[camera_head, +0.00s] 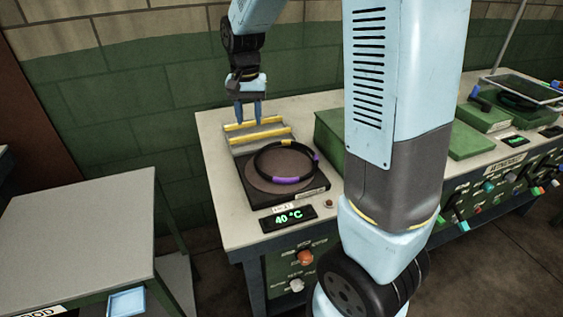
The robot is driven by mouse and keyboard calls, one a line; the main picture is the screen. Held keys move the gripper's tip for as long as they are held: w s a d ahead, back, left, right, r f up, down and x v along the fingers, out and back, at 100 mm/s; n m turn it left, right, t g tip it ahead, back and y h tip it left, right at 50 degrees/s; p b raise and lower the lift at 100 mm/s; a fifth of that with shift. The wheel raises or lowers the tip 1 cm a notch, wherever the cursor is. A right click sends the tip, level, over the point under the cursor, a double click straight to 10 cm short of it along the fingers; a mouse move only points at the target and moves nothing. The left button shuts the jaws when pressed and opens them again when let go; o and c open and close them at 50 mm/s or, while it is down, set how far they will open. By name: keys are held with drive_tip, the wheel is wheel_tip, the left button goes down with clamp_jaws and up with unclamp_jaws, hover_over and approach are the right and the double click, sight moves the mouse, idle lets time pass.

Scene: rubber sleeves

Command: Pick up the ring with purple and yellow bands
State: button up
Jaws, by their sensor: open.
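The ring (285,181) is black with purple and yellow bands. It lies on a round brownish plate (270,168) set in a dark square unit on the bench. One purple band faces the front, another is at the right, and yellow bands show at the back and front right. My gripper (249,123) points down behind and left of the ring, near the yellow-edged rack at the back of the unit. Its two blue fingers are apart with nothing seen between them. The ring and gripper are apart.
A display (287,217) reading 40 °C sits at the unit's front. A green box (328,140) stands right of the plate, partly hidden by my arm. A grey table (80,225) is at the left. Green equipment (486,115) stands at the far right.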

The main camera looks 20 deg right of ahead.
hover_over(255, 158)
drive_tip(key=f, duration=0.7)
drive_tip(key=shift+w+a+f, duration=0.25)
drive_tip(key=shift+w, duration=0.05)
drive_tip(key=shift+s+d+f, duration=0.15)
drive_tip(key=shift+d+f, duration=0.05)
drive_tip(key=shift+f, duration=1.2)
drive_tip(key=shift+s+d+f, duration=0.1)
drive_tip(key=shift+d+f, duration=0.05)
drive_tip(key=shift+f, duration=1.2)
clamp_jaws()
